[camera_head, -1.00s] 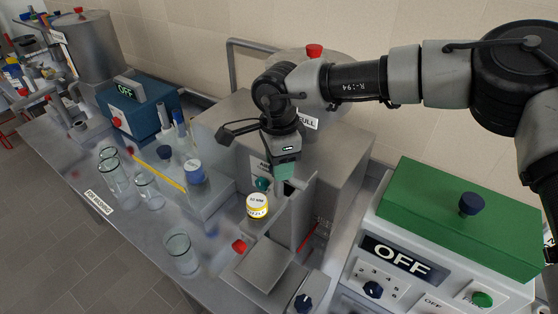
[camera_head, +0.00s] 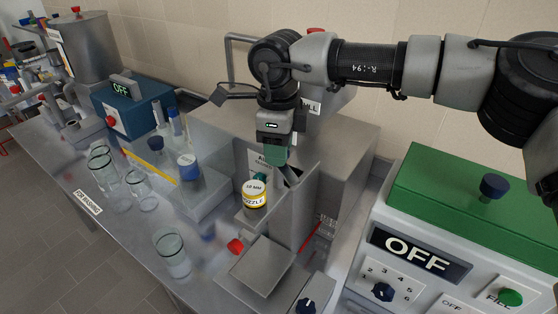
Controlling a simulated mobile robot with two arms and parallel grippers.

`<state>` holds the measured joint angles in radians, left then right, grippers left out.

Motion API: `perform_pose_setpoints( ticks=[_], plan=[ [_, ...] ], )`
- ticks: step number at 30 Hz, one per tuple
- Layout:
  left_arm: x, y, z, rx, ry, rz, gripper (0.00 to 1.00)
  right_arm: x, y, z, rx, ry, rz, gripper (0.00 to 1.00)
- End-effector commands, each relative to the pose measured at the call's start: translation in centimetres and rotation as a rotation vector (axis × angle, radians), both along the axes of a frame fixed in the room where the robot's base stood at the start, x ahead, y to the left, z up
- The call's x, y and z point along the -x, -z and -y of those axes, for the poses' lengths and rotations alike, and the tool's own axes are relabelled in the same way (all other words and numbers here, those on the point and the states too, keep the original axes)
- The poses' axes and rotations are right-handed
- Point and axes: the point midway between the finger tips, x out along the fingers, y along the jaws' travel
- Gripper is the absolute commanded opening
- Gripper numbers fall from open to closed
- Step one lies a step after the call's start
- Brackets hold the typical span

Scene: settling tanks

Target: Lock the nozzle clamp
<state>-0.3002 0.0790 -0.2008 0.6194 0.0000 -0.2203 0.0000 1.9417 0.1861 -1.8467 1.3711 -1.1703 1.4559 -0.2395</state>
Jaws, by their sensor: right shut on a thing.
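The nozzle (camera_head: 255,193), a small pot with a yellow band and a white top marked 12 MM NOZZLE, stands upright on a grey ledge of the steel filling machine (camera_head: 343,165). Behind it is a green round knob (camera_head: 260,178), partly hidden by my gripper. My right gripper (camera_head: 275,157) points down just above and behind the nozzle, apart from it. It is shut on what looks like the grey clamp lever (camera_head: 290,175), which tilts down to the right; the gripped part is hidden. My left gripper is not in view.
A white control box (camera_head: 415,265) with a green top and an OFF display stands at right. Glass beakers (camera_head: 172,254), blue-capped bottles (camera_head: 188,167) and a blue OFF unit (camera_head: 130,106) stand at left. A red-capped piece (camera_head: 235,246) lies in front of the nozzle.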

Motion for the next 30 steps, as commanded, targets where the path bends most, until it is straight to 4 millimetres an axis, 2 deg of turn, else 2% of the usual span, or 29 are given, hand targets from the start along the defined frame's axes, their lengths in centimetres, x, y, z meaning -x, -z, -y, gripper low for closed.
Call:
perform_pose_setpoints(
  ticks=[1,12,21,30],
  plan=[
    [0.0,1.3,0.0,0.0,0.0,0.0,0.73,-0.1,0.5,0.0,-0.004,0.047,0.004,0.16],
    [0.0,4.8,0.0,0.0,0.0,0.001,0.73,-0.1,0.3,0.0,-0.004,0.398,0.004,0.16],
    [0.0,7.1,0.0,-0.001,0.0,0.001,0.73,-0.1,0.1,0.0,-0.005,0.679,0.004,0.16],
    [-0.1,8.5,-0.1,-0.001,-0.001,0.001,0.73,-0.1,-0.1,0.0,-0.006,0.905,0.003,0.16]
  ],
)
